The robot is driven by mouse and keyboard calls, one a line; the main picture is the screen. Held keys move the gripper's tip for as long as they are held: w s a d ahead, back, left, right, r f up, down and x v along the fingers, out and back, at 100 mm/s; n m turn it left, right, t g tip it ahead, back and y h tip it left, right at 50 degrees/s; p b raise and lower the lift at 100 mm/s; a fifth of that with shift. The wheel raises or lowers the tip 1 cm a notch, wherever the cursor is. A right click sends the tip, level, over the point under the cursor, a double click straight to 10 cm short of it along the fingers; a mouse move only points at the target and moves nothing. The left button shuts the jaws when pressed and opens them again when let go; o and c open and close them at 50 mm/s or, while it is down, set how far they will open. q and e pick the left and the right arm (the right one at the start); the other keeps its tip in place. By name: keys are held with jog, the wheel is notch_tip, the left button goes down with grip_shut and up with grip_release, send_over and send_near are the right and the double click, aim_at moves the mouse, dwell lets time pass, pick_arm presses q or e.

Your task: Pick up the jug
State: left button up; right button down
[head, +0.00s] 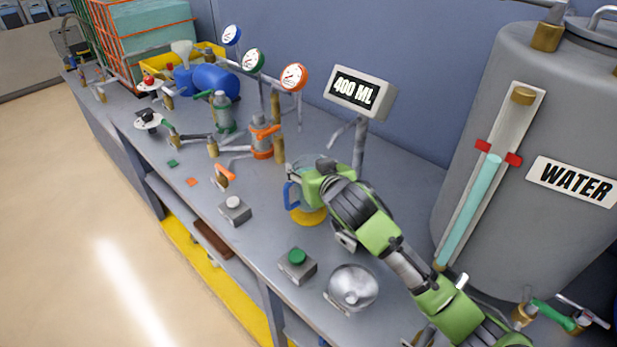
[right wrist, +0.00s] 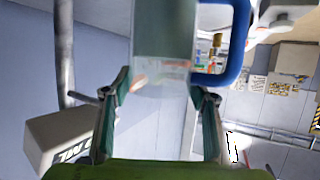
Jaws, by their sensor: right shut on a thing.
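The jug (head: 303,199) is clear with a blue handle and stands at or just above a round yellow pad (head: 308,216) on the bench; I cannot tell whether it touches the pad. My right gripper (head: 311,183) is shut on the jug's body and hides part of it in the head view. In the right wrist view, the jug (right wrist: 163,45) sits between my two fingers (right wrist: 160,108), with its blue handle (right wrist: 238,48) to the right. My left gripper is not in view.
A display reading 400 ML (head: 360,92) stands on a post behind the jug. A grey WATER tank (head: 480,130) is at the right. A green button box (head: 297,264) and a metal funnel or bowl (head: 351,288) are in front. Valves and gauges (head: 254,60) line the bench at the left.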

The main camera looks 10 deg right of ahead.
jog(key=s+a+r, duration=0.4)
jog(key=s+r, duration=0.5)
jog(key=s, duration=0.4)
jog(key=shift+s+r+b, duration=0.2)
jog(key=shift+r+b, duration=0.2)
